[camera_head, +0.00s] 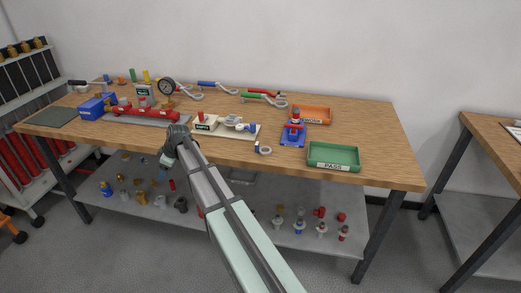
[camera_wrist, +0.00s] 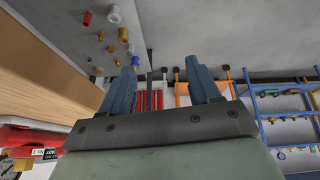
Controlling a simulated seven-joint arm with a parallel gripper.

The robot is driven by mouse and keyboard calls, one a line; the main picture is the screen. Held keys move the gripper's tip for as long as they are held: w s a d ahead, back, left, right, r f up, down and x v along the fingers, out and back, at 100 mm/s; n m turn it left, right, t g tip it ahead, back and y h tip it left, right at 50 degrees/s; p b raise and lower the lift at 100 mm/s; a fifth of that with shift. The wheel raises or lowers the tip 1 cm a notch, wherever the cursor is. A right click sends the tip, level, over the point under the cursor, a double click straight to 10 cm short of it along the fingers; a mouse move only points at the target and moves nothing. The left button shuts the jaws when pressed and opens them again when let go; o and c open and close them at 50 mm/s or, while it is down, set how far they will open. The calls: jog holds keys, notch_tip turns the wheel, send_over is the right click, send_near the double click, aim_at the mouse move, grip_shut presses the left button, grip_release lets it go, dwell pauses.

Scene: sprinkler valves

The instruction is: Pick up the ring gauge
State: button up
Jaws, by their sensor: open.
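A small pale ring (camera_head: 264,150), which looks like the ring gauge, lies near the front edge of the wooden workbench (camera_head: 380,140), with a small blue part at its left. The wrist view does not show it. My gripper (camera_head: 167,158) is at the bench's front edge, well to the left of the ring, in front of the red manifold. In the wrist view, the two blue fingers of my gripper (camera_wrist: 163,82) stand apart with nothing between them.
A cream board (camera_head: 248,130) with fittings lies behind the ring. A blue-and-red fixture (camera_head: 294,132), a green tray (camera_head: 333,156) and an orange tray (camera_head: 311,114) stand to its right. A red manifold (camera_head: 145,112) is at left. Fittings lie on the lower shelf (camera_head: 260,205).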

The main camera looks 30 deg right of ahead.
jog(key=s+d+r, duration=0.1)
jog(key=d+r, duration=0.2)
jog(key=d, duration=0.3)
jog(key=d+r, duration=0.3)
jog(key=d, duration=0.3)
jog(key=s+d+r, duration=0.1)
jog(key=d+r, duration=0.3)
jog(key=d, duration=0.2)
jog(key=shift+s+d, duration=0.3)
jog(key=s+d+r, duration=0.4)
jog(key=s+d, duration=0.1)
jog(key=d, duration=0.6)
jog(key=m, duration=0.1)
send_near(258, 143)
jog(key=shift+g+h, duration=0.3)
jog(key=shift+g, duration=0.1)
jog(key=x, duration=1)
jog(key=shift+w+a+f, duration=0.1)
jog(key=shift+w+a, duration=0.25)
jog(key=shift+a, duration=0.05)
jog(key=c, duration=1.1)
